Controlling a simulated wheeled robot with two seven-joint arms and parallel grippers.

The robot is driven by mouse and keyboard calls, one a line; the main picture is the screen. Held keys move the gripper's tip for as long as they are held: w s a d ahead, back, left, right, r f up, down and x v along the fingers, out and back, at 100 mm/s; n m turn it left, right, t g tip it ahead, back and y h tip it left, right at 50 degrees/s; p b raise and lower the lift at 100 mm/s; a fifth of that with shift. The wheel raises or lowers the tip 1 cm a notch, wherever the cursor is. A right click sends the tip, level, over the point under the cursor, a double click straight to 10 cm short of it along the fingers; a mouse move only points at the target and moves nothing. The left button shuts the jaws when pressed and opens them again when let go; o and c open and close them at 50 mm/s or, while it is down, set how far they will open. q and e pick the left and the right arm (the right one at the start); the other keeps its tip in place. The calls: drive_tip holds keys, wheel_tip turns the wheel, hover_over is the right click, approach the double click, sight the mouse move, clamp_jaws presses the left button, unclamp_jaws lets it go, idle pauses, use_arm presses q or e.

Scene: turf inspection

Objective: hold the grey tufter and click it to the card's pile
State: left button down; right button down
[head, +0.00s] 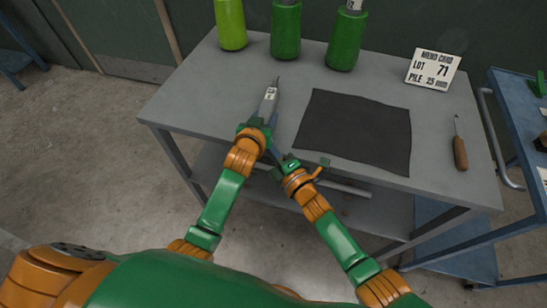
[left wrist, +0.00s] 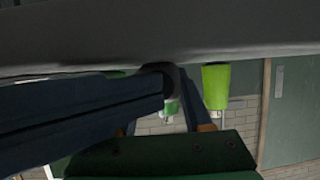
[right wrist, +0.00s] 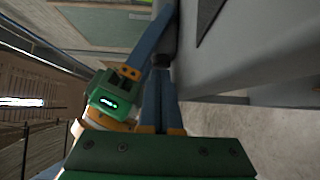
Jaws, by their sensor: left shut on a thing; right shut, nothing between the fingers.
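The grey tufter (head: 269,102) is a slim tool with a dark pointed tip aimed at the back of the table. A small white label sits on it, too small to read. My left gripper (head: 262,124) is shut on its rear part, over the table's front edge. In the right wrist view a dark round end (right wrist: 161,61), probably the tufter's, lies at my right fingertips. My right gripper (head: 276,154) is shut and empty, close beside the left one; I cannot tell whether it touches the tufter. The white card (head: 433,69) stands at the back right, reading "MEND CARD LOT 71 PILE 25 mm".
A dark turf mat (head: 355,130) lies flat on the grey table (head: 190,88). A lime bottle (head: 231,25) and two green bottles (head: 286,30) (head: 345,42) stand at the back. A wooden-handled pointed tool (head: 460,150) lies right. A blue cart (head: 515,110) stands beside the table.

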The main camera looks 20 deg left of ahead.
use_arm(q)
drive_tip(key=shift+s+f, duration=0.1)
drive_tip(key=shift+f, duration=0.05)
use_arm(e)
drive_tip(key=s+a+v, duration=0.1)
drive_tip(key=v, duration=1.1)
drive_tip(key=shift+s+a, duration=0.15)
drive_tip(key=shift+s, duration=0.25)
use_arm(q)
drive_tip(key=shift+c, duration=2.3)
unclamp_jaws()
drive_tip(key=shift+o, duration=1.1)
use_arm(e)
drive_tip(key=shift+w+f, duration=0.1)
